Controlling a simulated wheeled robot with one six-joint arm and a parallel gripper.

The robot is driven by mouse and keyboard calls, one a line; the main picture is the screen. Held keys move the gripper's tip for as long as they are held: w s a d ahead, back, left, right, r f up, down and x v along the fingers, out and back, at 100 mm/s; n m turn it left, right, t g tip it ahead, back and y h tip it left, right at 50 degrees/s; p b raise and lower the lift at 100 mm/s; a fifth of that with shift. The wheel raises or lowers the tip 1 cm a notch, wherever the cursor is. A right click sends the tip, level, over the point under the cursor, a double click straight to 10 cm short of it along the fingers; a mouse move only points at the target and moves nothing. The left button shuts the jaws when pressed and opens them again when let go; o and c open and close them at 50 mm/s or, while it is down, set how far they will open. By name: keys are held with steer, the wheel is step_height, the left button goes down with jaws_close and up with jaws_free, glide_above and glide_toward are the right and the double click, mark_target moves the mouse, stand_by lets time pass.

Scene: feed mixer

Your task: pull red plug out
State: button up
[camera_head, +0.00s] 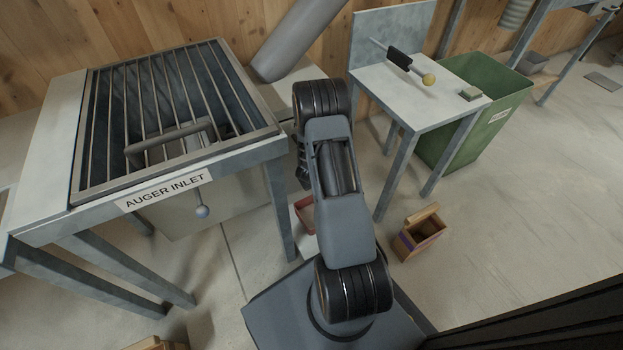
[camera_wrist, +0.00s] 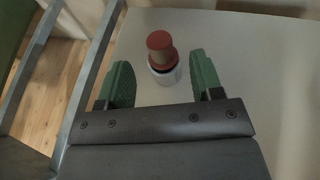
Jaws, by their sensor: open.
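The red plug (camera_wrist: 160,46) shows in the wrist view, seated in a short white and dark collar (camera_wrist: 166,74) on a pale flat surface (camera_wrist: 245,60). My gripper (camera_wrist: 160,68) is open, with one green-padded finger on each side of the plug. The plug appears just beyond the fingertips, and I see gaps on both sides. In the head view my arm hides the plug and my gripper.
The grated auger inlet (camera_head: 98,130) stands on the left, with a ball-ended lever (camera_head: 202,211) at its front. A small table (camera_head: 392,95) holds a dark-handled tool with a yellow knob (camera_head: 429,79). A green bin (camera_head: 497,125) and a wooden box (camera_head: 421,236) stand on the floor.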

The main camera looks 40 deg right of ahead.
steer(key=shift+b+x, duration=0.95)
steer(key=shift+x, duration=1.45)
steer(key=shift+c, duration=0.4)
steer(key=c, duration=1)
